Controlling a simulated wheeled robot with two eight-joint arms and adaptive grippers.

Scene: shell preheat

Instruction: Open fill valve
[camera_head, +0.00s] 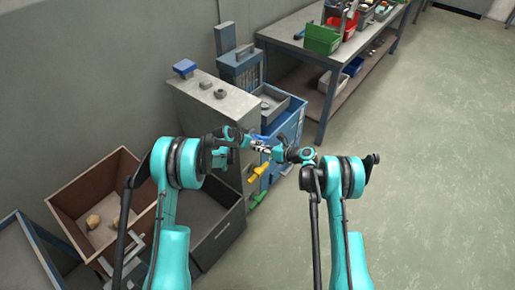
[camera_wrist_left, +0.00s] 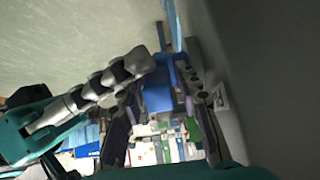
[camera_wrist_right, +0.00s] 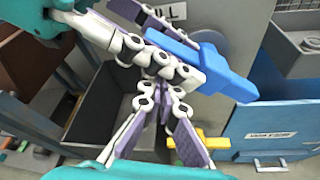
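A blue lever (camera_wrist_right: 200,65) sticks out from the front of a grey cabinet (camera_head: 215,105), under a partly cut-off label (camera_wrist_right: 178,12). I take it as the fill valve's handle. My left gripper (camera_head: 250,143) is at the lever. In the right wrist view its fingers lie on either side of the lever and look spread; firm contact cannot be told. The lever also shows between its dark fingers in the left wrist view (camera_wrist_left: 165,90). My right gripper (camera_wrist_right: 167,95) is beside and below the lever, its fingertips together with nothing visible between them.
A yellow handle (camera_head: 258,171) is low on the cabinet front, close to my right gripper. A blue drawer unit (camera_head: 285,125) stands to the right. A brown bin (camera_head: 75,195) and a dark open box (camera_head: 225,235) are at the left. The floor at right is clear.

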